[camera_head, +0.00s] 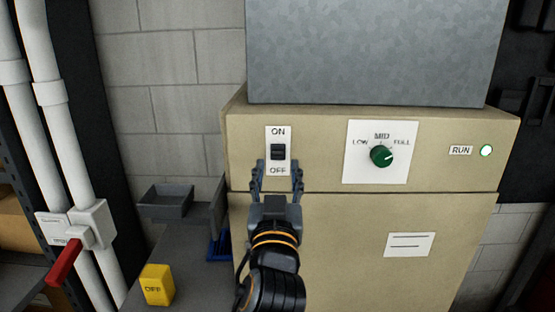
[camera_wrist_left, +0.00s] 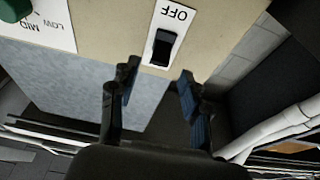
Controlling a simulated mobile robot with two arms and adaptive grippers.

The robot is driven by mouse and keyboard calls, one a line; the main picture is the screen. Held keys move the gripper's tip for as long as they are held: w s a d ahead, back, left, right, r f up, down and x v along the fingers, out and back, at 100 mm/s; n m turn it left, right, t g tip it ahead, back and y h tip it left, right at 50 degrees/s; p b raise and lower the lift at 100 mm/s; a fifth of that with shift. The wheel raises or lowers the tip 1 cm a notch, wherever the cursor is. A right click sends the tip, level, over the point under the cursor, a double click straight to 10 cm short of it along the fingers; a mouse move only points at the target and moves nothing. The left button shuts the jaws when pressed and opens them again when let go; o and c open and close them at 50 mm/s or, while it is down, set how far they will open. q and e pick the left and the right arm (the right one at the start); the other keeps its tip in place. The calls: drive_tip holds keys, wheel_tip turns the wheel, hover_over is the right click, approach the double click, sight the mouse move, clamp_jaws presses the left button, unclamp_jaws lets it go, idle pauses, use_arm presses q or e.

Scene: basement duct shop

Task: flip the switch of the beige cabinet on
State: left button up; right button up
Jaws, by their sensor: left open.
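The beige cabinet (camera_head: 365,230) stands ahead, with a white switch plate at the left of its upper panel. The plate reads ON above and OFF below. Its small black rocker switch (camera_head: 278,152) sits between the words; I cannot tell which way it is tipped. The switch also shows in the left wrist view (camera_wrist_left: 163,47), where the plate appears turned over. My left gripper (camera_head: 278,168) is open and empty, its two fingers apart at either side of the plate's lower part, around the OFF word in the picture. Contact with the panel cannot be judged. My right gripper is not in view.
A green knob (camera_head: 381,156) marked LOW, MID, FULL and a RUN lamp (camera_head: 486,151) with a green rim are to the right. A grey metal box (camera_head: 375,50) sits on top.

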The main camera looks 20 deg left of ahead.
use_arm(q)
drive_tip(key=v, duration=0.7)
drive_tip(key=shift+s, duration=0.15)
